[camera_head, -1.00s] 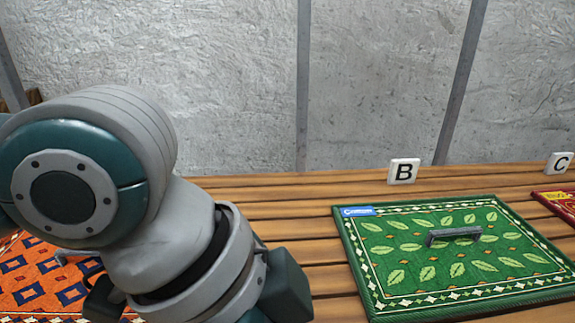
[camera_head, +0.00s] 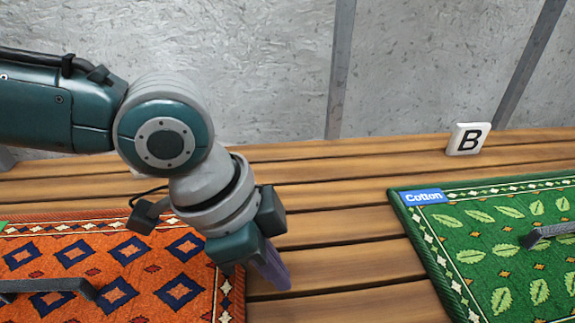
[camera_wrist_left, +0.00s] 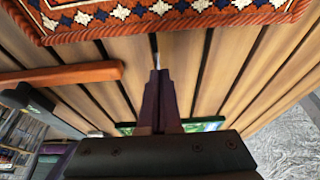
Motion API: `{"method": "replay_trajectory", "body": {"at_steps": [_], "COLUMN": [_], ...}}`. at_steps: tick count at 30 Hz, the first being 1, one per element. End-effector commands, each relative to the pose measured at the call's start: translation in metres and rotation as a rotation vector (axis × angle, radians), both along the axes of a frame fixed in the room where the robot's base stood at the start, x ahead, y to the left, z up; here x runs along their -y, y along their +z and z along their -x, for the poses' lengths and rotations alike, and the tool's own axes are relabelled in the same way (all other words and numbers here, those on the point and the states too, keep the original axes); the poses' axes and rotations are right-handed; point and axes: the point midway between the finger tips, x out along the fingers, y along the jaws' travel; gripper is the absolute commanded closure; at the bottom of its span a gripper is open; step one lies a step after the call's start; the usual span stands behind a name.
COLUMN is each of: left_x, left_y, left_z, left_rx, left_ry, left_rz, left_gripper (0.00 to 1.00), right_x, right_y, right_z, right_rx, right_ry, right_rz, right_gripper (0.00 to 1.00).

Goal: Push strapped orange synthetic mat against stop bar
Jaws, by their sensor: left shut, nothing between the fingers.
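The orange mat (camera_head: 128,272) has dark blue diamonds and a patterned border. It lies on the slatted wooden table at the lower left of the head view, with a grey strap or handle (camera_head: 50,287) across it. My left gripper (camera_head: 277,278) is shut and empty, pointing down just right of the mat's right edge. In the left wrist view the shut fingers (camera_wrist_left: 158,88) are over bare slats, apart from the mat (camera_wrist_left: 170,18) at the top. An orange-brown bar (camera_wrist_left: 62,75) shows at the left there; I cannot tell whether it is the stop bar. My right gripper is out of view.
A green mat (camera_head: 500,240) labelled Cotton lies at the right, with a grey handle (camera_head: 550,233). A white B block (camera_head: 468,139) stands behind it. Bare slats (camera_head: 345,230) separate the two mats. A grey wall (camera_head: 270,60) rises behind the table.

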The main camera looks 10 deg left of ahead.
Motion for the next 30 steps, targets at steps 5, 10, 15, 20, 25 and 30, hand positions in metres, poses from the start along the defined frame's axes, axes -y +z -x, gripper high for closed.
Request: {"method": "replay_trajectory", "body": {"at_steps": [5, 10, 15, 20, 25, 30], "left_x": [-0.007, -0.025, -0.032, -0.032, -0.034, -0.061], "left_y": [-0.017, -0.018, -0.019, -0.019, -0.019, -0.018], "left_z": [0.001, 0.007, 0.009, 0.009, 0.010, 0.018], "left_rx": [0.000, 0.001, -0.001, 0.000, -0.002, -0.006], "left_ry": [0.003, 0.001, 0.001, 0.001, 0.003, 0.006], "left_rz": [-0.003, 0.000, 0.000, 0.001, 0.001, -0.001], "left_gripper": [1.00, 1.00, 1.00, 1.00, 1.00, 1.00], "right_x": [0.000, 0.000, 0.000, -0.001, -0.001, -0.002], "right_y": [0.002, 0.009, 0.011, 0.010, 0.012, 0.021], "right_z": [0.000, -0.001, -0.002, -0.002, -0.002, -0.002], "right_rx": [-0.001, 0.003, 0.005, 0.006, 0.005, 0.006], "right_ry": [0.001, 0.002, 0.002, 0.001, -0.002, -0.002], "right_rz": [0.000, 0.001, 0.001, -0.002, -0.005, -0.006], "right_gripper": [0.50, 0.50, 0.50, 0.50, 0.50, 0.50]}}
